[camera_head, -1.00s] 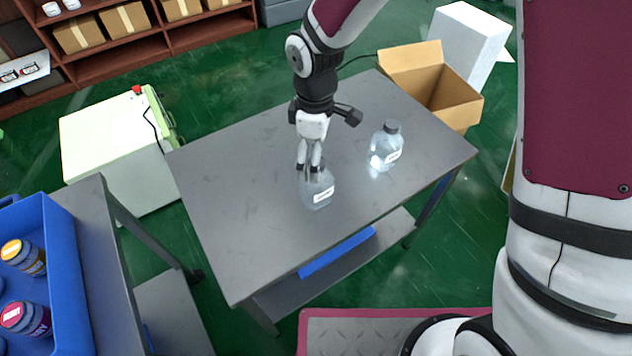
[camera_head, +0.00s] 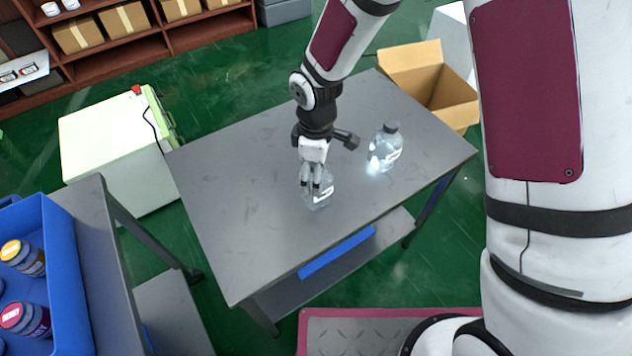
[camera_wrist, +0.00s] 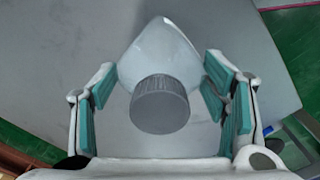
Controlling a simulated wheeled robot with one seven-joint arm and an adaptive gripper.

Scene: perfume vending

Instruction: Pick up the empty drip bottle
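A clear bottle with a white label (camera_head: 321,198) stands on the grey table (camera_head: 235,225). My gripper (camera_head: 316,190) is directly over it, and its fingers hide the bottle's top in the head view. In the wrist view, the bottle's grey ribbed cap (camera_wrist: 160,104) and pale shoulder (camera_wrist: 158,52) lie between the two teal-padded fingers. The fingers are apart, with a gap on both sides of the cap; whether the pads touch the shoulder is unclear. A second clear bottle with a dark cap (camera_head: 385,149) stands upright to the right. I cannot tell whether either bottle is empty.
An open cardboard box (camera_head: 432,92) is behind the table's right side. A blue crate (camera_head: 62,262) with several small jars is on another table at left. A pale green-white machine (camera_head: 115,145) stands beyond. The grey table's left part is clear.

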